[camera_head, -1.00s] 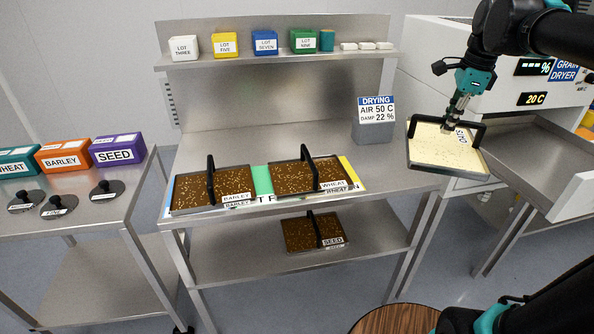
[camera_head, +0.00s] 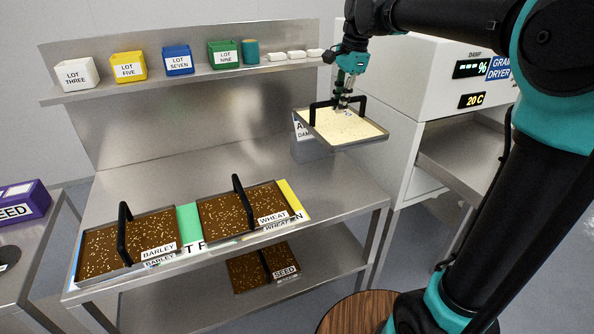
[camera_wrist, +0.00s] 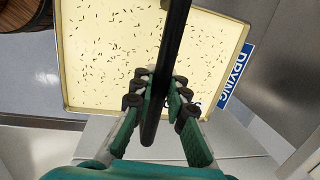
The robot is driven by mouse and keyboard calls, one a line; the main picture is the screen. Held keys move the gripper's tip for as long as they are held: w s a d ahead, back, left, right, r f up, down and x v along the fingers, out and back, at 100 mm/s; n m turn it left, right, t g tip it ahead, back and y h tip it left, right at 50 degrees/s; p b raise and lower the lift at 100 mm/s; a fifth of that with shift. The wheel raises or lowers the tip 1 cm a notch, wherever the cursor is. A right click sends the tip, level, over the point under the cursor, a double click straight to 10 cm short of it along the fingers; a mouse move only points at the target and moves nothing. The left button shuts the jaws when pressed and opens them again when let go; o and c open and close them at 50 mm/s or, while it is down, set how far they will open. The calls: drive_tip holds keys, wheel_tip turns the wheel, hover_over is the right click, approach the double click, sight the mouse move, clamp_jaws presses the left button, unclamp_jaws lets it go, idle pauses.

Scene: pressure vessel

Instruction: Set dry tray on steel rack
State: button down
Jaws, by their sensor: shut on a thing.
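My gripper (camera_head: 346,88) is shut on the black handle of a pale cream tray (camera_head: 350,128) with dark specks. The tray hangs roughly level above the right end of the steel rack's table top (camera_head: 330,185), in front of the drying sign. In the wrist view the fingers (camera_wrist: 158,105) clasp the handle bar, and the tray (camera_wrist: 100,50) spreads beneath. Two brown trays, the barley tray (camera_head: 100,250) and the wheat tray (camera_head: 225,212), sit on the rack top. A brown seed tray (camera_head: 255,275) sits on the lower shelf.
The upper shelf holds several lot boxes, including a blue one (camera_head: 178,60). The grain dryer (camera_head: 420,80) stands at right with an open drawer (camera_head: 460,155). A round wooden top (camera_head: 350,315) is at front. The rack top behind the brown trays is clear.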

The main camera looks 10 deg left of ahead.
sight(345, 126)
wheel_tip(345, 126, down, 20)
drive_tip(key=shift+r, duration=0.2)
idle(0.4)
drive_tip(key=c, duration=1.5)
unclamp_jaws()
drive_tip(key=shift+f, duration=0.1)
drive_tip(key=shift+c, duration=0.2)
drive_tip(key=r, duration=0.4)
drive_tip(key=d+r, duration=0.1)
drive_tip(key=r, duration=0.3)
drive_tip(key=d+r, duration=0.1)
drive_tip(key=r, duration=0.3)
drive_tip(key=shift+s, duration=0.35)
drive_tip(key=s+d+f+n+t+h, duration=0.1)
drive_tip(key=s+d+f+n+t, duration=0.2)
drive_tip(key=s+d+f+n, duration=0.8)
drive_tip(key=s+d+f, duration=0.8)
drive_tip(key=d+f, duration=0.1)
drive_tip(key=f, duration=0.1)
drive_tip(key=shift+s+d+f+h, duration=0.2)
drive_tip(key=shift+d+f+h, duration=0.05)
drive_tip(key=shift+f+h, duration=0.15)
